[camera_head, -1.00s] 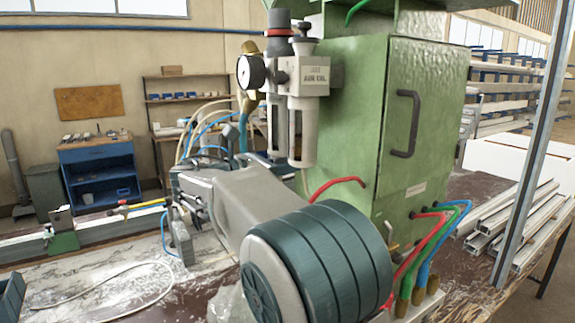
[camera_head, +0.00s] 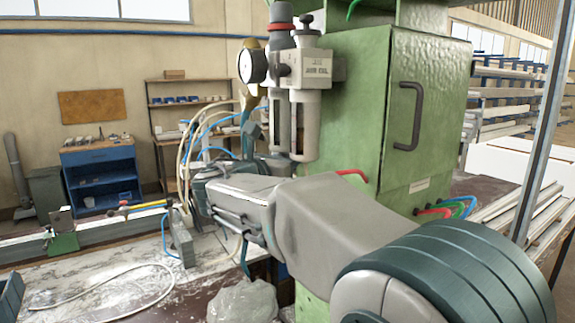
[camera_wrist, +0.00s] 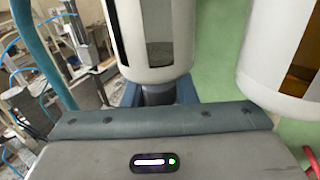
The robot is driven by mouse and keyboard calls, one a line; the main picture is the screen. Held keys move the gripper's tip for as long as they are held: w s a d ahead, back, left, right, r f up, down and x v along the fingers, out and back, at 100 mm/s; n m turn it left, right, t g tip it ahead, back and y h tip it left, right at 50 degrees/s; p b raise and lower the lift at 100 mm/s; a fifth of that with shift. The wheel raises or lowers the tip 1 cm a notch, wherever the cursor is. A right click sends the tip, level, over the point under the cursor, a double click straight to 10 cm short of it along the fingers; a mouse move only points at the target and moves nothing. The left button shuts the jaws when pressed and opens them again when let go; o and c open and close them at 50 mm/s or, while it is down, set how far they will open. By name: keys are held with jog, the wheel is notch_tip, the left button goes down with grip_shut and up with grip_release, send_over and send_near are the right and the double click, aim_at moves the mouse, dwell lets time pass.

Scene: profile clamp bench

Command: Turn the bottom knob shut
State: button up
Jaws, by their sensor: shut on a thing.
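The bottom knob (camera_wrist: 158,92) is a small dark grey piece under the left white bowl (camera_wrist: 120,25) of the air unit. My gripper (camera_wrist: 160,98) has its blue-grey fingers on either side of the knob and is shut on it. The fingertips sit just below the bowl, and the palm hides the knob's lower part. In the head view the air unit (camera_head: 310,66) stands in front of the green cabinet (camera_head: 350,110), with a gauge (camera_head: 252,66) at its left. The knob is not clear there, being behind my arm and wrist.
The right bowl (camera_wrist: 275,65) hangs close to the right of my gripper. A teal hose (camera_wrist: 42,50) runs close on the left. Red hoses (camera_head: 352,174) stick out of the cabinet. A crumpled clear bag (camera_head: 243,300) lies on the bench below my arm.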

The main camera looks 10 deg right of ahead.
jog(key=shift+n+t+y, duration=0.3)
jog(key=shift+y, duration=0.1)
jog(key=o, duration=1)
jog(key=shift+a, duration=0.15)
jog(key=b+v, duration=0.3)
jog(key=v, duration=1)
jog(key=shift+s+a, duration=0.25)
